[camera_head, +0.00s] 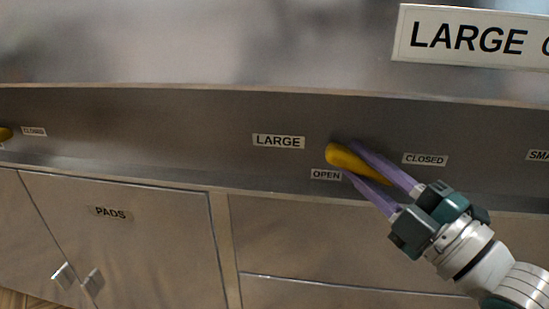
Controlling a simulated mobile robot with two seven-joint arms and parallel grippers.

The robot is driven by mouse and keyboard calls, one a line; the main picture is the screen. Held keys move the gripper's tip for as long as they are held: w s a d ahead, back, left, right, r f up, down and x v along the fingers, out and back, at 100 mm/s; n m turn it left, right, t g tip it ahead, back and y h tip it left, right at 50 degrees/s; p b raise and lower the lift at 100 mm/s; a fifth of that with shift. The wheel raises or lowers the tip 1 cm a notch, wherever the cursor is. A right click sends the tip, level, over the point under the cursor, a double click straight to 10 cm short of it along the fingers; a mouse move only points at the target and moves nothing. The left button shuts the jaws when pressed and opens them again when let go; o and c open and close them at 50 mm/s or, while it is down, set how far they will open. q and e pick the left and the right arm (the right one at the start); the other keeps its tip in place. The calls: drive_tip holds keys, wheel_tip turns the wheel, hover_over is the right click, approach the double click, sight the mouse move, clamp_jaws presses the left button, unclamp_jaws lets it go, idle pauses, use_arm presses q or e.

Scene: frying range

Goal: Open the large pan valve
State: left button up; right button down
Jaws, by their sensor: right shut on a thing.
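The large pan valve has a yellow handle (342,157) on the steel front panel, between the LARGE label (278,141) and the CLOSED label (425,160). The OPEN label (326,175) sits just below the handle's left end. The handle slants down to the right, its thick end at upper left. My right gripper (362,163) reaches in from the lower right. Its two purple fingers are shut on the handle, one on each side, and hide part of it. My left gripper is not in view.
Another yellow handle (5,133) shows at the far left edge beside its own CLOSED label (34,131). A ledge (280,94) overhangs the valve panel. Below are steel cabinet doors, one labelled PADS (110,212), with small protruding handles (93,281).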

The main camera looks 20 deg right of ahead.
drive_tip(key=m+t+h+b, duration=0.1)
drive_tip(key=m+b, duration=0.1)
drive_tip(key=m, duration=0.1)
drive_tip(key=m+t+h+b, duration=0.2)
drive_tip(key=m+b, duration=0.1)
drive_tip(key=m+t+h+b, duration=0.2)
drive_tip(key=m, duration=0.1)
drive_tip(key=shift+f, duration=0.3)
drive_tip(key=m+h+b, duration=0.3)
drive_tip(key=m+h, duration=0.5)
drive_tip(key=m, duration=0.1)
drive_tip(key=shift+r+b, duration=0.1)
drive_tip(key=shift+b, duration=0.25)
drive_tip(key=shift+r+m+g+h+b, duration=0.1)
drive_tip(key=shift+m+g+h+b, duration=0.35)
drive_tip(key=shift+m+h, duration=0.9)
drive_tip(key=shift+r+m+g+h+b, duration=0.1)
drive_tip(key=shift+m+g+h+b, duration=0.35)
drive_tip(key=shift+m+h, duration=0.9)
drive_tip(key=shift+m+g+h, duration=0.3)
drive_tip(key=shift+m+g, duration=0.1)
drive_tip(key=shift+m, duration=0.2)
drive_tip(key=c, duration=0.7)
unclamp_jaws()
drive_tip(key=shift+f, duration=0.1)
